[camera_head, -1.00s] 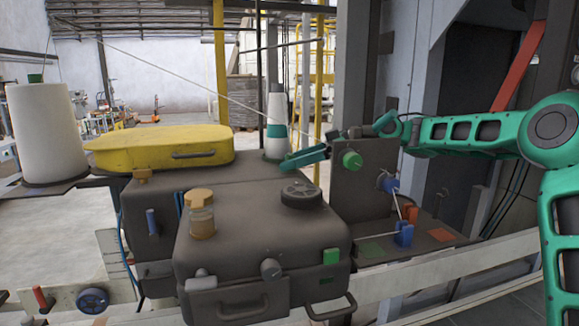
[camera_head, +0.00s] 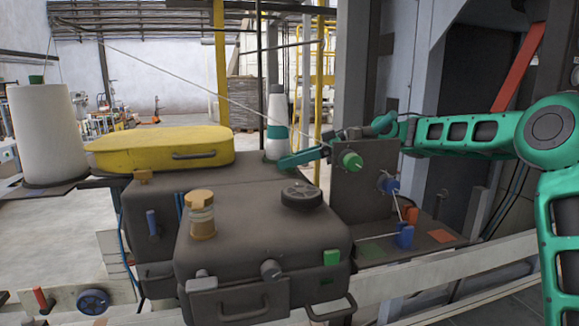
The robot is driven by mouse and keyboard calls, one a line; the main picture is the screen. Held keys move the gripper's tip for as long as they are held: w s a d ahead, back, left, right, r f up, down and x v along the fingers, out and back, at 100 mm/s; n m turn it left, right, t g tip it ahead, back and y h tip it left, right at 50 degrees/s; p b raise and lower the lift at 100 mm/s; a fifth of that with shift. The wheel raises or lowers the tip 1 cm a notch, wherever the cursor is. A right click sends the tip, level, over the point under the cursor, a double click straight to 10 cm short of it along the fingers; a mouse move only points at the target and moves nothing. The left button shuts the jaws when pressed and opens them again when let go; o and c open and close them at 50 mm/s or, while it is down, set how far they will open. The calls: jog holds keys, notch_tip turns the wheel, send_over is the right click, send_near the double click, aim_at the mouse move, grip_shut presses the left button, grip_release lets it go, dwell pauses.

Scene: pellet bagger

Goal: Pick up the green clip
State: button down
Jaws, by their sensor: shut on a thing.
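My gripper (camera_head: 287,163), teal with a dark wrist, reaches in from the right, past the upright dark panel. Its fingers are shut above the back of the dark machine top, just in front of the white and teal cone. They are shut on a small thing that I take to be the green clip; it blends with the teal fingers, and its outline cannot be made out. A green round knob (camera_head: 352,160) sits on the panel, right of the fingers and apart from them.
The upright panel (camera_head: 362,205) stands close under my arm. A blue clip-like part (camera_head: 404,235) and an orange one (camera_head: 412,216) are low beside it. The cone (camera_head: 277,125) stands close behind the fingers. A yellow case (camera_head: 150,148) lies to the left.

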aim_at(290, 153)
jog(key=shift+r, duration=0.5)
notch_tip(290, 153, up, 2)
jog(key=shift+r, duration=0.15)
jog(key=s+a+r, duration=0.7)
jog(key=s+a, duration=0.1)
jog(key=shift+s, duration=0.25)
jog(key=shift+w, duration=0.1)
